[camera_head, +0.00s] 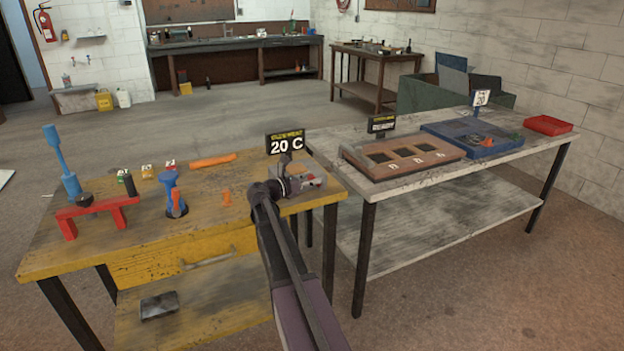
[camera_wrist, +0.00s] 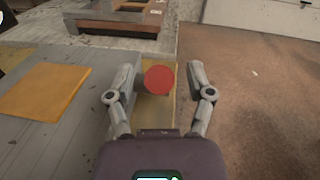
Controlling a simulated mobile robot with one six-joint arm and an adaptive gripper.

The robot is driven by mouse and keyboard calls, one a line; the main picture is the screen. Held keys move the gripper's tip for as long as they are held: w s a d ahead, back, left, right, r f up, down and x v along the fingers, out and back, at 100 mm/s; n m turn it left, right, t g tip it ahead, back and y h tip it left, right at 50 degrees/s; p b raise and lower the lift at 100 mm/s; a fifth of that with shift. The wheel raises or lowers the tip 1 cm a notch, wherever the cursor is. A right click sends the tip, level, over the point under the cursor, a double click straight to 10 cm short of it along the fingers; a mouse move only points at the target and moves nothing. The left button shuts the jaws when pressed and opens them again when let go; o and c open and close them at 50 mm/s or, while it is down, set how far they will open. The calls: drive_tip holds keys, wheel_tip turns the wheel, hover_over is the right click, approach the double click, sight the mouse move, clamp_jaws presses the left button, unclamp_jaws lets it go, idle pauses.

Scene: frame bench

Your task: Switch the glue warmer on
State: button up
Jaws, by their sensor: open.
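The glue warmer (camera_head: 309,180) is a low grey unit at the right end of the yellow bench. Its dark sign (camera_head: 285,143) reads 20 C. My gripper (camera_head: 280,186) is at the unit and hides part of it. In the wrist view the unit's grey housing (camera_wrist: 45,130) with an orange-brown square plate (camera_wrist: 44,94) lies left of my gripper. A round red knob or button (camera_wrist: 159,80) shows between my two open fingers (camera_wrist: 164,72). I cannot tell whether the fingers touch it.
The yellow bench (camera_head: 150,250) also holds a red bracket (camera_head: 97,212), a blue clamp-like tool (camera_head: 173,193), an orange bar (camera_head: 212,160) and small boxes. A grey table (camera_head: 400,200) on the right carries a brown sloped box (camera_head: 400,155), a blue tray (camera_head: 440,137) and a red box (camera_head: 548,125).

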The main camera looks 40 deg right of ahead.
clamp_jaws()
idle(0.3)
